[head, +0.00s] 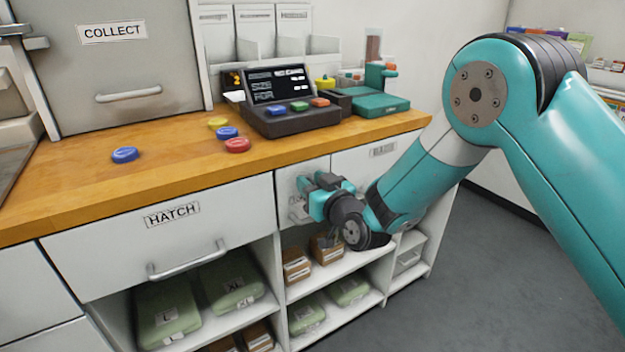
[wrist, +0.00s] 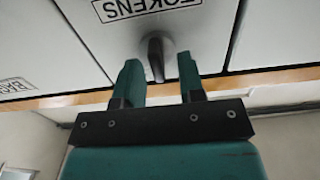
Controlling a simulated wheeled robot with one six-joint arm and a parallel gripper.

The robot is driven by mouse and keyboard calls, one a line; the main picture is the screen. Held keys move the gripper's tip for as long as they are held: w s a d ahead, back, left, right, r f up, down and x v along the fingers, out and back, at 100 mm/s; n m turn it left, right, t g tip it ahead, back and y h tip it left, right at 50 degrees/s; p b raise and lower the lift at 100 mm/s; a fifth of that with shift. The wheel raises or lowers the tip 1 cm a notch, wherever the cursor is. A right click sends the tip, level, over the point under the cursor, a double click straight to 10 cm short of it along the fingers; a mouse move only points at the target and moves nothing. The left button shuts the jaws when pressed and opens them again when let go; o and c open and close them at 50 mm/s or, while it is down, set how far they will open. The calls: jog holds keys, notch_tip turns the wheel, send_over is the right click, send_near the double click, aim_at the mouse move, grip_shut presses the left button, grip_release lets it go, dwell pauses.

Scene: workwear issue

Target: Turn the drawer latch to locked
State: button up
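The drawer latch (wrist: 156,55) is a dark grey lever on the front of a small white drawer labelled TOKENS (wrist: 215,45), which appears upside down in the wrist view. The latch points roughly up and down in that view, close to square with the drawer's edge. My gripper (wrist: 158,75) is open, with one teal finger on either side of the latch and a gap showing at the right finger. In the head view, my gripper (head: 306,186) is at the same drawer front (head: 287,186), and it hides the latch.
The wooden counter (head: 180,165) is just above the drawer. It bears several coloured discs, one of them red (head: 237,145), and a dark console (head: 290,118). The HATCH drawer (head: 165,240) is to the left, and open shelves with boxes (head: 297,265) are below.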

grip_shut()
jog(key=shift+f+b, duration=0.1)
jog(key=shift+b, duration=0.25)
jog(key=n+b, duration=0.2)
jog(key=b, duration=0.1)
jog(key=n+b, duration=0.1)
jog(key=shift+s+a+f+n+b, duration=0.15)
jog(key=shift+a+f+n+b, duration=0.05)
jog(key=shift+f+n+b, duration=0.1)
jog(key=n+b, duration=0.2)
jog(key=b, duration=0.1)
jog(key=n+b, duration=0.3)
jog(key=shift+s+a, duration=0.15)
jog(key=shift+a, duration=0.05)
jog(key=n+b, duration=0.4)
jog(key=n, duration=0.1)
jog(key=shift+a+f, duration=0.15)
jog(key=shift+f, duration=0.1)
jog(key=shift+s+n+b, duration=0.1)
jog(key=shift+n+b, duration=1.6)
jog(key=shift+n, duration=0.5)
